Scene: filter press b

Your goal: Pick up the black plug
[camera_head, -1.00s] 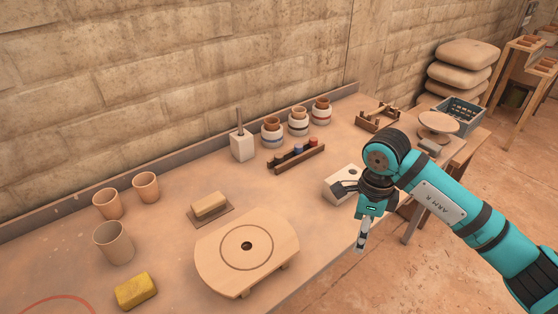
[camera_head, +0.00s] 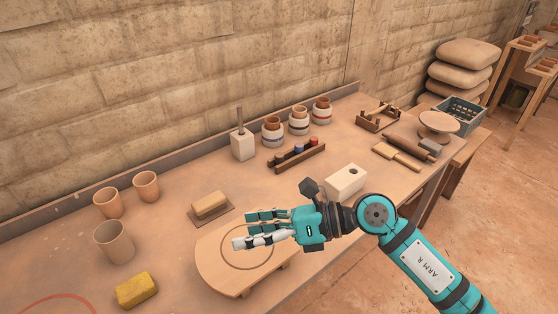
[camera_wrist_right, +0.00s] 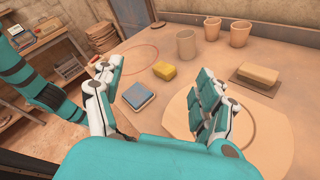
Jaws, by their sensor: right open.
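A dark wooden rack (camera_head: 284,168) stands at mid-table in the head view and holds several small plugs. The darkest, apparently the black plug (camera_head: 279,159), is at the rack's left end; its details are too small to read. My right gripper (camera_head: 246,229) is open and empty, fingers pointing left above the round wooden board (camera_head: 212,272). It is in front of the rack and apart from it. The right wrist view shows its spread fingers (camera_wrist_right: 157,75) with nothing between them. The rack is out of that view. My left gripper is not seen.
Banded jars (camera_head: 272,132) and a white holder (camera_head: 243,146) stand behind the rack. Clay cups (camera_head: 113,243), a yellow sponge (camera_head: 136,290) and a wooden-backed block (camera_head: 209,205) are at left.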

